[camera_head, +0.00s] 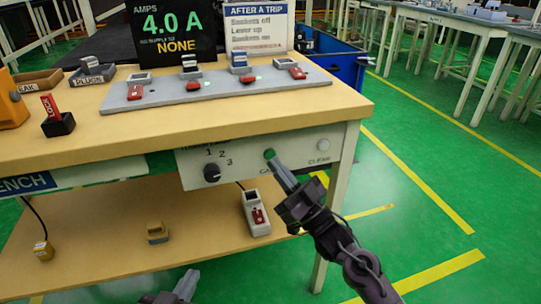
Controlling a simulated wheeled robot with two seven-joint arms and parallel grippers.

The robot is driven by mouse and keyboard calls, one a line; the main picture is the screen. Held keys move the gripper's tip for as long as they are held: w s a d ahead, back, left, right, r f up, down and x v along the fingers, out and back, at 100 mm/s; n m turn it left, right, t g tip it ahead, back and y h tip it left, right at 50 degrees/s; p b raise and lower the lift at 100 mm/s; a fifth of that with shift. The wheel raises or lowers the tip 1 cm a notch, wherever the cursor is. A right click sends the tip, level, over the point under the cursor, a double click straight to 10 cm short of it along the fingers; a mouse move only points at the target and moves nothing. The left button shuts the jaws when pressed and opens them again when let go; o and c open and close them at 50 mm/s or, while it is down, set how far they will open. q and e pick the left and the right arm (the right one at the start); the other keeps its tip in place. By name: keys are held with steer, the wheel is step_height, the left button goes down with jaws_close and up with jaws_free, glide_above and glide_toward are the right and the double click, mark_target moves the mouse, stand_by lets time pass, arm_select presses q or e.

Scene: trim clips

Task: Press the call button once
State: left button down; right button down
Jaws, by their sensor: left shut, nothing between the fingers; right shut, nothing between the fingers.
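The green call button (269,153) is on the pale panel (245,158) on the bench front, above a partly covered label beginning "CA". My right gripper (274,163) is shut and empty, its fingertips at the lower edge of the green button. I cannot tell whether they touch it or whether it is pushed in. My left gripper (188,284) is shut and empty, low at the bottom edge of the view, well away from the panel.
The panel also has a black knob (212,173) marked 1, 2, 3 and a pale "CLEAR" button (323,144). A grey strip (220,92) with sockets and switches lies on the bench top (200,120). A display reads 4.0 A. A white socket block (256,212) sits on the lower shelf.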

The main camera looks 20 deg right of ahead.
steer(key=shift+w, duration=0.4)
steer(key=shift+w, duration=0.5)
stand_by(0.6)
steer(key=shift+s, duration=0.1)
steer(key=shift+s+p, duration=0.5)
steer(key=shift+s, duration=0.35)
steer(key=s+p, duration=0.2)
steer(key=s, duration=0.3)
steer(key=shift+d, duration=0.1)
stand_by(0.8)
